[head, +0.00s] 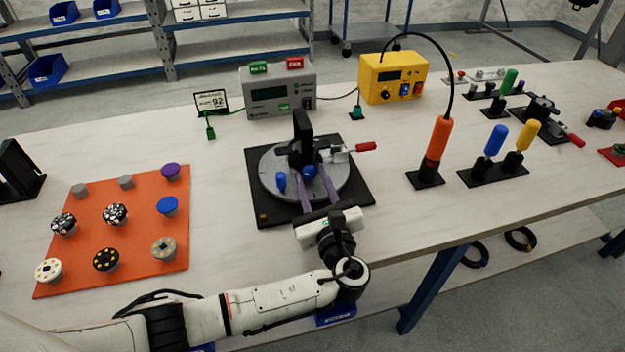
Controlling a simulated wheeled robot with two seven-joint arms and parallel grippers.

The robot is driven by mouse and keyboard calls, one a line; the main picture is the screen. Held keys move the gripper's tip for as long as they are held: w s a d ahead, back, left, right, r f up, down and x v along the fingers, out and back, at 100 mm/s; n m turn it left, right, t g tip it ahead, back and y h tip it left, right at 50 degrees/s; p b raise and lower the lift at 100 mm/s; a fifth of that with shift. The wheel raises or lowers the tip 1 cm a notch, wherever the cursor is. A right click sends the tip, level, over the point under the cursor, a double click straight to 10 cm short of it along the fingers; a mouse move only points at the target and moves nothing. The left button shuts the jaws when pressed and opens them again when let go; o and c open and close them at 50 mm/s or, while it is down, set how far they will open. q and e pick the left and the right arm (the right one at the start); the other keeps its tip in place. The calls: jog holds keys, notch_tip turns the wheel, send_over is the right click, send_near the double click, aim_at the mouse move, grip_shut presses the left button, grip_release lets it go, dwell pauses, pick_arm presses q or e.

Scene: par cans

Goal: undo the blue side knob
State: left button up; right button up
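A black upright bracket (301,138) stands on a round grey turntable (268,165) set on a black base plate (262,208). A round blue knob (309,171) sits low on the bracket's near side. A second blue knob (281,182) stands on the turntable to its left. My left gripper (312,180) reaches in from the near side. Its two purple fingers are apart, one on either side of the blue knob on the bracket, near it. Contact cannot be made out. My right gripper is out of view.
A red-handled clamp (364,147) sits right of the bracket. An orange mat (142,240) with several knobs lies left. A grey meter (305,89) and a yellow power unit (393,78) stand behind. An orange-handled tool (438,140) and blue and yellow handles (495,140) stand right.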

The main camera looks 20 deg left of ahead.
pick_arm(q)
jog(key=v, duration=1)
jog(key=shift+s+d, duration=0.15)
jog(key=shift+f, duration=0.1)
